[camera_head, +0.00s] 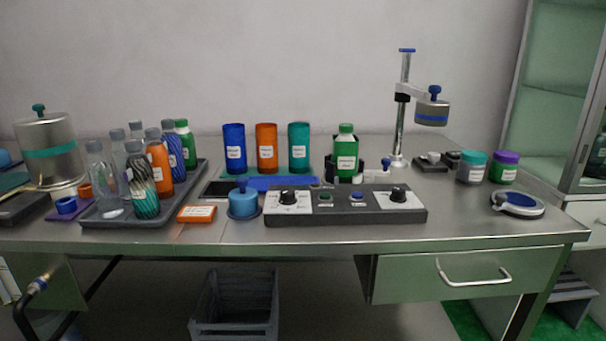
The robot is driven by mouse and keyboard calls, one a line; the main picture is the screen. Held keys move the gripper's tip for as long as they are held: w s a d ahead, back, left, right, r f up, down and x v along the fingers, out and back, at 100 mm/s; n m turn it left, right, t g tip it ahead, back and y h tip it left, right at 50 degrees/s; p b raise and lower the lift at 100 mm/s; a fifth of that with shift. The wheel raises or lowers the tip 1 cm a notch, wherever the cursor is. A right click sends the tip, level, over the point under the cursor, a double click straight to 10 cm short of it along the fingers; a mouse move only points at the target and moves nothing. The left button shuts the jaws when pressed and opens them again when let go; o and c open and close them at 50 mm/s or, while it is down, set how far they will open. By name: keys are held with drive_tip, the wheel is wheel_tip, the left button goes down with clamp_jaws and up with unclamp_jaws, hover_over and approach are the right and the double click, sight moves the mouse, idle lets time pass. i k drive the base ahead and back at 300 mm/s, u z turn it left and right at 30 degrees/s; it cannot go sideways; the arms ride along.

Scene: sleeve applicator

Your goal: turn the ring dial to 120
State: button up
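A dark grey control box (340,219) lies near the front of the steel table. It has a black knob (287,197) on a white scale plate at its left end. A second black knob (398,196) sits on a white plate at its right end. The scale marks and labels are too small to read, so I cannot tell which knob is the ring dial or where either one points. A green button (326,196) and a blue button (357,196) sit between the knobs. My gripper is not in view, and nothing touches the box.
A blue lidded pot (243,203) and an orange block (197,214) stand left of the box. A green bottle (346,155) and a stand with a post (402,125) are behind it. A bottle tray (97,221) is at left.

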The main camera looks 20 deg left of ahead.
sight(287, 196)
drive_tip(key=i, duration=0.35)
drive_tip(key=u, duration=0.8)
